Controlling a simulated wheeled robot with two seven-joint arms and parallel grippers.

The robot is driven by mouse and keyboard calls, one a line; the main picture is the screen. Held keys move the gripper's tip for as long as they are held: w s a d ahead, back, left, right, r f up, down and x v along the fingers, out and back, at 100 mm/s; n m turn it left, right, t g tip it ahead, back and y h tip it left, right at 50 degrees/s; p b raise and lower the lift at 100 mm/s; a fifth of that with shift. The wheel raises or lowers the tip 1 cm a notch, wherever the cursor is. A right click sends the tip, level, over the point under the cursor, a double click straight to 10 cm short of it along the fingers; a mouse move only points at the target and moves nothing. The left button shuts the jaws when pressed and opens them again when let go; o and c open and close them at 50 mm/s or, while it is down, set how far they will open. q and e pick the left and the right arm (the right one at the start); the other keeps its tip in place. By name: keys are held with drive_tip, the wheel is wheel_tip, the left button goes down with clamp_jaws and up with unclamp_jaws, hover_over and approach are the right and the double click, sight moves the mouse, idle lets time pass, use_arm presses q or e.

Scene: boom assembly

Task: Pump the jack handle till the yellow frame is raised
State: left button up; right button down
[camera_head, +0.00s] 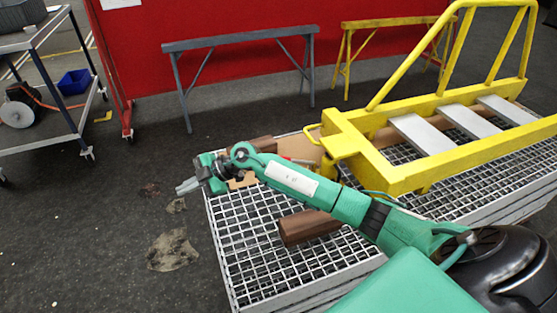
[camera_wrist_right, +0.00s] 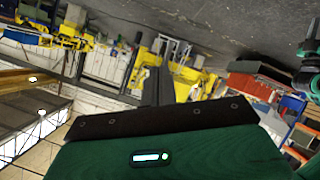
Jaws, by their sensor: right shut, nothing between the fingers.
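The yellow frame (camera_head: 400,180) lies across the metal grating at the right of the head view. Its railing rises at the back, and grey steps cross it. My right arm reaches left across the grating in front of the frame's near corner. My right gripper (camera_head: 188,186) is shut and empty, just past the grating's left edge and apart from the frame. In the right wrist view its dark fingers (camera_wrist_right: 156,87) point up. A small red piece (camera_head: 297,160) shows behind my arm; I cannot tell if it belongs to the jack. I cannot make out the jack handle. My left gripper is not in view.
Brown blocks (camera_head: 310,227) lie on the grating (camera_head: 245,255). A grey trestle (camera_head: 240,45) and a yellow trestle (camera_head: 348,60) stand before a red wall. A trolley (camera_head: 50,95) stands at the left. The floor left of the grating is clear apart from stains.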

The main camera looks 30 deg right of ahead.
drive_tip(key=w+d+r+m+g+h, duration=0.1)
drive_tip(key=d+h, duration=0.3)
drive_tip(key=d, duration=0.6)
drive_tip(key=d+r+m+g+h, duration=0.1)
drive_tip(key=d+m+g+h, duration=0.1)
drive_tip(key=d, duration=0.8)
drive_tip(key=w+d+r+m+g+h, duration=0.1)
drive_tip(key=d+m+g+h, duration=0.1)
drive_tip(key=d+m+h, duration=0.2)
drive_tip(key=shift+w+d+r+h, duration=0.1)
drive_tip(key=shift+d+h, duration=0.4)
drive_tip(key=shift+d, duration=0.6)
drive_tip(key=shift+w+d+f+h, duration=0.15)
drive_tip(key=shift+d+h, duration=0.35)
drive_tip(key=shift+d, duration=0.55)
drive_tip(key=shift+w+d+r+h, duration=0.15)
drive_tip(key=shift+d+h, duration=0.35)
drive_tip(key=shift+d, duration=0.6)
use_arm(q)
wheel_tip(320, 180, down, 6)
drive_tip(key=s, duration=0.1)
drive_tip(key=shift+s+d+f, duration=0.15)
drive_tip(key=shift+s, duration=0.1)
